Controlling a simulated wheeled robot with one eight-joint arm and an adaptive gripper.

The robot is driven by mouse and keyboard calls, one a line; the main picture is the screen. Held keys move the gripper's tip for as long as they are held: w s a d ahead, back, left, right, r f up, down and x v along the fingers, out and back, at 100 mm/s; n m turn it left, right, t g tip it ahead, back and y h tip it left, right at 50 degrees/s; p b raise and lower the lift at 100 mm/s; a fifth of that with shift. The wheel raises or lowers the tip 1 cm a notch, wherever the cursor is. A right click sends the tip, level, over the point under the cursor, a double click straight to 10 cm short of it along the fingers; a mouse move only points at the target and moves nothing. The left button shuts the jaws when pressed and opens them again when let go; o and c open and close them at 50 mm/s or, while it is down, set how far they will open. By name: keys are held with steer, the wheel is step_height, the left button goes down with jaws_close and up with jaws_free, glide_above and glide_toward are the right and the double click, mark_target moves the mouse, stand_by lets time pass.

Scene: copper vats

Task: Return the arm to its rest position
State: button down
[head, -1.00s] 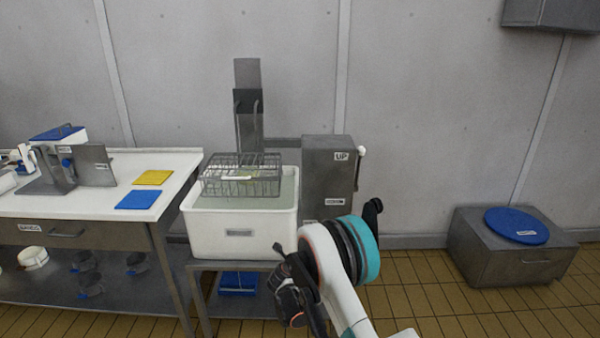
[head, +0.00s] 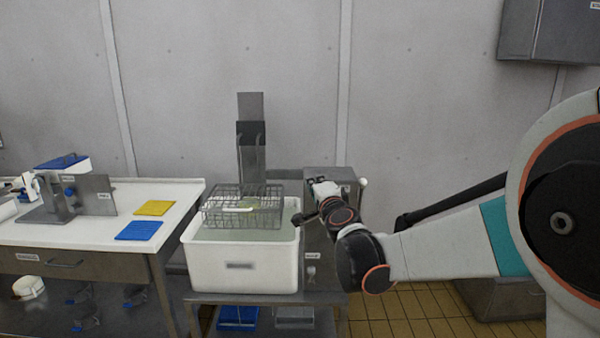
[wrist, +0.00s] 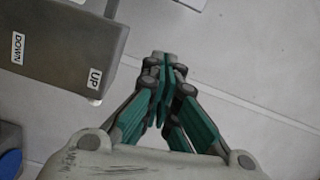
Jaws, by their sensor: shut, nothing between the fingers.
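My gripper shows in the wrist view (wrist: 165,75) with its green-padded fingers together and nothing between them. In the head view my arm reaches in from the right edge. Its wrist end stands in front of the grey control box (head: 338,176), to the right of the white vat (head: 243,265), and hides much of that box. My fingertips are hard to make out in the head view. In the wrist view the control box (wrist: 62,50) lies to the left of my fingers, with its DOWN and UP labels facing the camera.
A wire basket (head: 240,208) hangs at the vat's top from a grey lift column (head: 250,140). A white-topped bench (head: 180,220) with blue and yellow cloths stands left. A grey cabinet (head: 545,30) hangs upper right. Tiled floor (head: 415,312) shows below my arm.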

steer(key=s+d+f+n+g, duration=0.15)
steer(key=s+n, duration=0.25)
steer(key=s, duration=0.5)
steer(key=s+d+f+n+g, duration=0.1)
steer(key=s+d+n+g, duration=0.2)
steer(key=s, duration=0.6)
steer(key=s+d+f+n+g, duration=0.15)
steer(key=s+n, duration=0.25)
steer(key=s, duration=0.5)
steer(key=s+d+f+n+g+h, duration=0.1)
steer(key=s+d+f, duration=0.3)
steer(key=s, duration=0.4)
steer(key=s+d+f+n+g+h, duration=0.1)
steer(key=s+d+f+g+h, duration=0.1)
steer(key=s+d+f, duration=0.3)
steer(key=s+d+g, duration=0.1)
steer(key=s, duration=0.1)
steer(key=shift+s+n+g+h, duration=0.3)
steer(key=shift+s+n+h, duration=0.05)
steer(key=shift+n+h, duration=0.05)
